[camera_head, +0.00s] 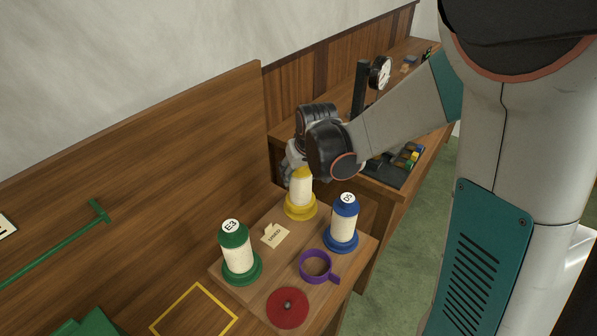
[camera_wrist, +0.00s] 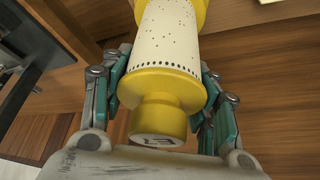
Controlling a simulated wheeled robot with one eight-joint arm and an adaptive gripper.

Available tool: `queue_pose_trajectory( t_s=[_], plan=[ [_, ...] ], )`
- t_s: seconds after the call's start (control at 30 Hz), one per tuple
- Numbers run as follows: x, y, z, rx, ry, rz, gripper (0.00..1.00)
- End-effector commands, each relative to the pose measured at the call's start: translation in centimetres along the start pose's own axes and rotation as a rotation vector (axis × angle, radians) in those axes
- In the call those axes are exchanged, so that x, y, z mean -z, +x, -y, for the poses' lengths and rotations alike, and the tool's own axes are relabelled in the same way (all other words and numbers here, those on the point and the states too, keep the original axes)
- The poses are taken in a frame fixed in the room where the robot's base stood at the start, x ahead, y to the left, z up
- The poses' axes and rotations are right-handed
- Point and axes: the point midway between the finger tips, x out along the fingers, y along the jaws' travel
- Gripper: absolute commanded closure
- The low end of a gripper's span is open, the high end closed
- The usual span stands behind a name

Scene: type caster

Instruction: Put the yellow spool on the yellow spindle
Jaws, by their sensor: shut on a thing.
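The yellow spool (camera_head: 301,189) has a cream body with yellow ends and stands upright at the back of the wooden board. My gripper (camera_head: 298,170) is shut on its upper part from above. In the wrist view the spool (camera_wrist: 165,42) lies between the two fingers (camera_wrist: 162,85), its yellow top cap towards the palm. A yellow base (camera_head: 300,210), the spindle's, shows directly under the spool, and the two look in line. The spindle's post is hidden. I cannot tell whether the spool is fully seated.
A green spool (camera_head: 237,255) and a blue spool (camera_head: 343,222) stand on matching bases on the board. A purple ring with a tab (camera_head: 316,266), a red disc (camera_head: 288,309) and a small card (camera_head: 275,235) are nearby. A yellow square outline (camera_head: 194,313) marks bare table at the front left.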

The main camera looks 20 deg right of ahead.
Motion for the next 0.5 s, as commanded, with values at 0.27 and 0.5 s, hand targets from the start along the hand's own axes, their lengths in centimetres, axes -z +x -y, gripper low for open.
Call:
queue_pose_trajectory(
  t_s=[0.27, 0.5],
  plan=[
    [-0.22, 0.52, 0.0, 0.0, 0.0, 0.0, 0.79],
    [-0.4, 0.91, 0.0, 0.0, 0.0, 0.0, 0.79]
  ],
)
